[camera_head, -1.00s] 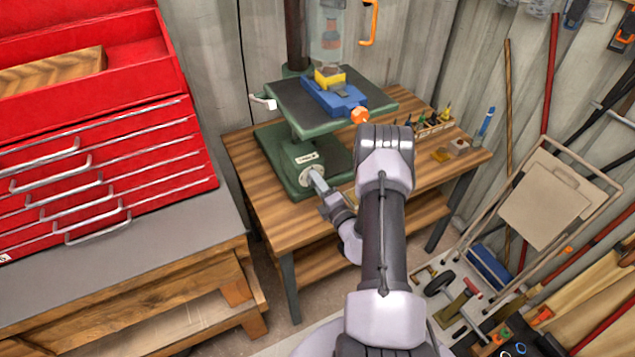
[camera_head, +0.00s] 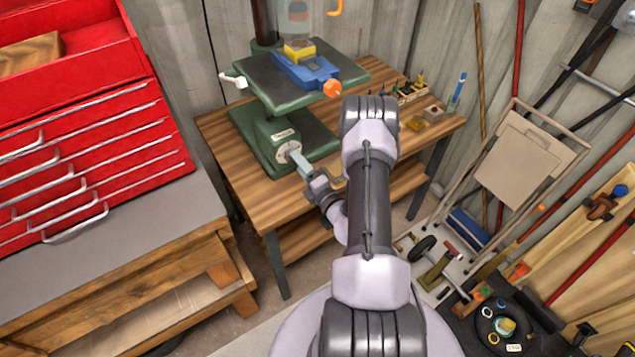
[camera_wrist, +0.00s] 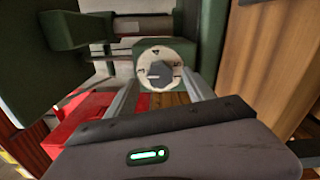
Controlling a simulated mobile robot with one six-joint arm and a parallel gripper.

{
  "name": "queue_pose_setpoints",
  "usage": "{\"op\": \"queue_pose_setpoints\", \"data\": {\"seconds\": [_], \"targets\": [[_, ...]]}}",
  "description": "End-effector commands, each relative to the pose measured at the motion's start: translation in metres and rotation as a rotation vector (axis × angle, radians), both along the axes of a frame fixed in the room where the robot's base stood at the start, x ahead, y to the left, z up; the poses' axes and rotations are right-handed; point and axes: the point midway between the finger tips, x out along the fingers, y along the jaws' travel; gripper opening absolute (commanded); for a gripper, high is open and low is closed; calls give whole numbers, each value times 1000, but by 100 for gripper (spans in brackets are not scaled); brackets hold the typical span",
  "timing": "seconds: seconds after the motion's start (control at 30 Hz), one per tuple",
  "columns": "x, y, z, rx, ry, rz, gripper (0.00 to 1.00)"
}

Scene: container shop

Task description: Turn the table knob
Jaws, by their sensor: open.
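The knob (camera_wrist: 160,74) is a dark grey dial on a round white plate, on the front of a green drill press base. In the wrist view it lies between my two finger tips, and I cannot tell whether they touch it. In the head view the white plate (camera_head: 287,152) shows on the green base (camera_head: 268,138), with the knob itself hidden or too small to make out. My gripper (camera_head: 299,161) is open right in front of it. In the wrist view its two pale fingers reach forward, one on each side of the knob.
The drill press stands on a wooden workbench (camera_head: 243,190). Its green table (camera_head: 255,75) carries a blue vise (camera_head: 303,72) above my gripper. A red tool chest (camera_head: 90,150) stands at left. A folded hand cart (camera_head: 520,155) leans at right. Small tools (camera_head: 410,90) lie on the bench's right.

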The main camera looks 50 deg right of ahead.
Motion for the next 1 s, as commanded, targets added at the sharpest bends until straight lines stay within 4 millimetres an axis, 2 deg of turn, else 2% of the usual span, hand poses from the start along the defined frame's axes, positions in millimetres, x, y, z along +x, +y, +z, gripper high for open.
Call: {"op": "queue_pose_setpoints", "data": {"seconds": [0.1, 0.3, 0.43, 0.6, 1.0], "targets": [[-37, 7, 1, 6, 3, -7, 61], [-98, 21, 1, 6, 2, -9, 61], [-124, 28, 1, 4, 2, -7, 61], [-136, 32, 1, 0, 0, -2, 61], [-136, 33, 1, -2, 0, 2, 61]]}}
